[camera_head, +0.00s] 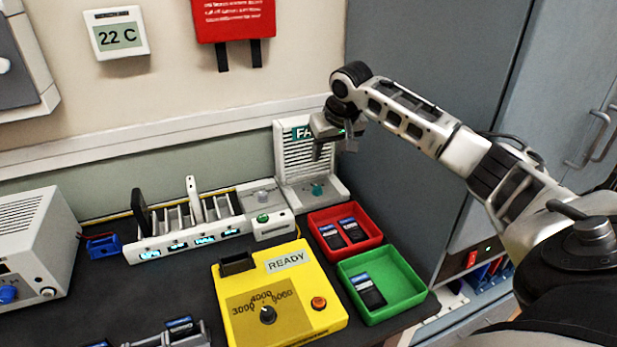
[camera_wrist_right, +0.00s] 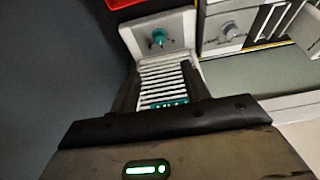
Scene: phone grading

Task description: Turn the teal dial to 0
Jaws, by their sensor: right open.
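The teal dial (camera_head: 317,188) sits on the base of a white fan unit (camera_head: 340,192) with a slatted upright panel and a partly hidden teal "FA" label. The dial also shows in the right wrist view (camera_wrist_right: 158,37), upside down relative to the head view. I cannot read its setting or any marks around it. My right gripper (camera_head: 333,148) is open and empty, in front of the slatted panel and above the dial, apart from it. In the wrist view its dark fingers (camera_wrist_right: 160,87) stand on both sides of the slats. My left gripper is not in view.
A grey dial (camera_head: 263,197) sits beside the slotted charging rack (camera_head: 215,222). A red tray (camera_head: 372,238) and a green tray (camera_head: 405,297) hold dark phones. A yellow tester (camera_head: 230,325) reads READY. A grey cabinet (camera_head: 420,50) stands close on the right.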

